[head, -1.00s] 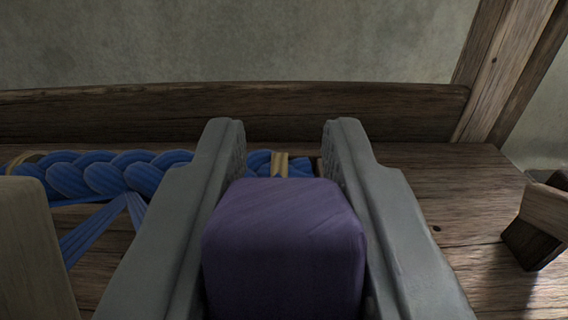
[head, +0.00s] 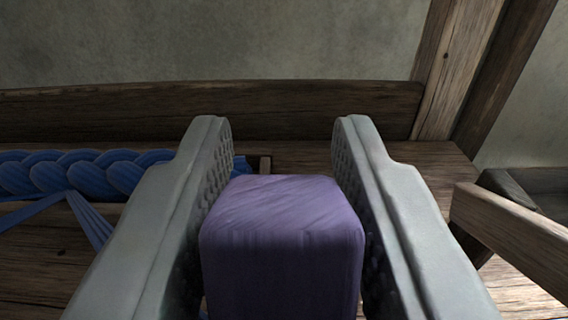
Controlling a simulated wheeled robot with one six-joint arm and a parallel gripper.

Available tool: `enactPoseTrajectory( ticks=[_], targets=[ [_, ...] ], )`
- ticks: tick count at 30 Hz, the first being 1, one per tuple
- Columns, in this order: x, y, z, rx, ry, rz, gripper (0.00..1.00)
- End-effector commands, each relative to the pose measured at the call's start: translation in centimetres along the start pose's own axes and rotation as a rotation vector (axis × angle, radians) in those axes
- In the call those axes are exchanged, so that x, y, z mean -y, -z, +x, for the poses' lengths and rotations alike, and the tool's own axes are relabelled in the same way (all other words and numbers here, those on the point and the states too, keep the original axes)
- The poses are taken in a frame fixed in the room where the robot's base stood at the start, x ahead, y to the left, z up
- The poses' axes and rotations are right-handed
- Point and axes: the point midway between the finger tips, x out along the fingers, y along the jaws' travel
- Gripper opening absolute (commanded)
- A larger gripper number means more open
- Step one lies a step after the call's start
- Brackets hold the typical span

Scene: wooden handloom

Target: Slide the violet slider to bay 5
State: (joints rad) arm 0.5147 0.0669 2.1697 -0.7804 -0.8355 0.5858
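The violet slider (head: 282,240) is a block with rounded edges, low in the middle of the head view. My gripper (head: 283,135) reaches forward with one finger on each side of it. The fingers are open, their ribbed inner faces show, and narrow dark gaps seem to lie between them and the slider. The slider's lower part and its track are hidden, and no bay markings show, so I cannot tell which bay it is in.
A blue braided cord (head: 85,172) lies on the wooden deck at left. A dark rail (head: 300,108) runs along the back. A wooden post (head: 450,80) stands at back right, and a wooden bar (head: 515,235) juts in at right.

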Motion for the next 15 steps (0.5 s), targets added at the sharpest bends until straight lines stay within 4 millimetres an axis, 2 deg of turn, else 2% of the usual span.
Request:
enactPoseTrajectory(
  ticks=[1, 2, 11, 15],
  targets=[
    [0.0, 0.0, 0.0, 0.000, 0.000, 0.000, 0.41],
    [0.0, 0.0, 0.0, 0.000, 0.000, 0.000, 0.45],
    [0.0, 0.0, -0.1, 0.000, 0.000, 0.000, 0.45],
    [0.0, 0.0, -1.1, 0.000, -0.001, 0.000, 0.45]
  ],
)
